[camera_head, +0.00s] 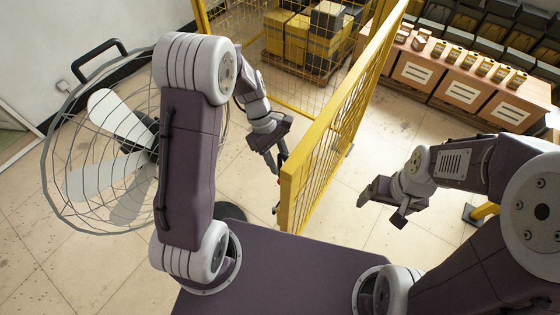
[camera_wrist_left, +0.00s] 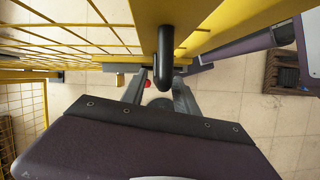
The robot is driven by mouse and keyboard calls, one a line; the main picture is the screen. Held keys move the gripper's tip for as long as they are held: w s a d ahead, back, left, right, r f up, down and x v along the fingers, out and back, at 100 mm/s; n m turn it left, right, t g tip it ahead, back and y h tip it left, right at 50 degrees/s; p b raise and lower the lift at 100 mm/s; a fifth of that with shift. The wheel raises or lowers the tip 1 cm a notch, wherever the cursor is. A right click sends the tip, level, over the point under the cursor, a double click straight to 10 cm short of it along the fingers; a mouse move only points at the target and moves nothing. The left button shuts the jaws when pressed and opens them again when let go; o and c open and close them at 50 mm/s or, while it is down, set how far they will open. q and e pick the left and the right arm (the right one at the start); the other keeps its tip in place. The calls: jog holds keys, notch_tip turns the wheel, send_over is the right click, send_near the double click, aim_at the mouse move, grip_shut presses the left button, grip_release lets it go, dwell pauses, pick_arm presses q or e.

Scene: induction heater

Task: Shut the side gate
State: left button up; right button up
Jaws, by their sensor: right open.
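The side gate (camera_head: 335,120) is a yellow-framed mesh panel that stands swung out towards me, its near end post close to my base. It also fills the upper part of the left wrist view (camera_wrist_left: 235,25). A dark bar handle (camera_wrist_left: 165,50) sticks out from its frame there. My left gripper (camera_head: 277,180) is at the left side of the gate's near end. In the left wrist view its two fingers (camera_wrist_left: 158,92) are spread, with the handle's end over the gap; contact cannot be told. My right gripper (camera_head: 382,197) is open and empty, right of the gate.
A large caged fan (camera_head: 110,160) stands on the left by the wall. Yellow and dark boxes (camera_head: 297,38) sit on a pallet behind yellow mesh fencing. Cartons with small packs (camera_head: 460,88) line the back right. The floor (camera_head: 385,140) right of the gate is clear.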

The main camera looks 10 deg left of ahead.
pick_arm(q)
jog(key=shift+s+d+f, duration=0.15)
jog(key=shift+d+f, duration=0.05)
jog(key=shift+f, duration=0.45)
grip_shut()
dwell(0.9)
